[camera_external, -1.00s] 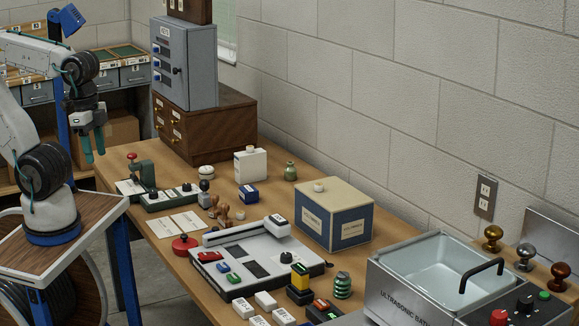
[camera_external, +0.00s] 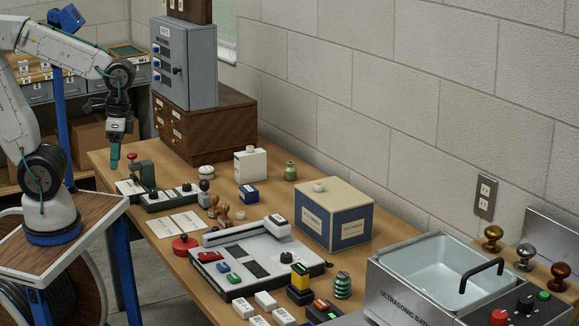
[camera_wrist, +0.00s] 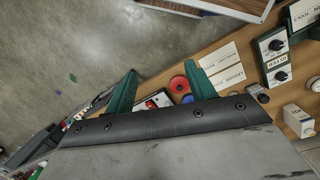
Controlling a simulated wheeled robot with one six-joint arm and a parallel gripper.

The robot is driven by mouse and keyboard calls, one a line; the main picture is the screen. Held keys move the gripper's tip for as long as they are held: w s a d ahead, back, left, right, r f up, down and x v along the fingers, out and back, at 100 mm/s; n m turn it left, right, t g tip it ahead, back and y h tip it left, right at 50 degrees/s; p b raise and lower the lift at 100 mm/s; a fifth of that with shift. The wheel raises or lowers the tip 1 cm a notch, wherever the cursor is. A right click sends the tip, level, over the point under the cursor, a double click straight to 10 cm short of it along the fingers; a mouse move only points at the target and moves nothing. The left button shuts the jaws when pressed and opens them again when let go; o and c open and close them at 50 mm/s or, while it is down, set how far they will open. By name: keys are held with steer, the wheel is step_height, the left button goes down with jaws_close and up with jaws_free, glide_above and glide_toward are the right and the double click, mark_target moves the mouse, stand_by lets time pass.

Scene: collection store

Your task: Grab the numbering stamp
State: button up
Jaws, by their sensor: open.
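My gripper (camera_external: 115,160) is open and empty, pointing down at the table's left end, beside the green press with a red knob (camera_external: 140,172). Its two green fingers also show, spread apart, in the wrist view (camera_wrist: 163,84). A small upright grey stamp with a dark top (camera_external: 204,190), likely the numbering stamp, stands at the near end of the green dial base (camera_external: 168,199). A small dark-topped item beside the dials in the wrist view (camera_wrist: 259,93) may be the same stamp. Wooden-handled stamps (camera_external: 222,214) stand just in front of it, well apart from my gripper.
Paper cards (camera_external: 175,224) and a round red pot (camera_external: 184,244) lie near the front edge. A white device (camera_external: 258,262), a blue-cream box (camera_external: 335,217) and an ultrasonic bath (camera_external: 408,292) fill the right. A drawer cabinet (camera_external: 207,125) stands behind.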

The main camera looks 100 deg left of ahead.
steer(key=w+a+f+n+h, duration=0.3)
steer(key=a+f+n+h, duration=0.15)
steer(key=a+n, duration=0.2)
steer(key=n+t+y, duration=0.1)
steer(key=n+t, duration=1.1)
steer(key=n, duration=1.1)
glide_toward(205, 194)
steer(key=d, duration=0.1)
steer(key=w+d, duration=0.1)
steer(key=d, duration=0.1)
steer(key=shift+d+f, duration=0.2)
steer(key=shift+d, duration=0.1)
steer(key=a+n+y, duration=0.1)
steer(key=w+a+r+n+t, duration=0.1)
steer(key=shift+w+a+n+y, duration=0.15)
steer(key=shift+a+n+y, duration=0.2)
steer(key=shift+a, duration=0.05)
steer(key=shift+w+d+f+n, duration=0.15)
steer(key=shift+w+f+n, duration=0.15)
steer(key=shift+w, duration=0.1)
steer(key=x, duration=0.7)
steer(key=shift+w+d+r, duration=0.1)
steer(key=shift+d+r, duration=0.1)
steer(key=shift+r, duration=0.1)
steer(key=c, duration=1.1)
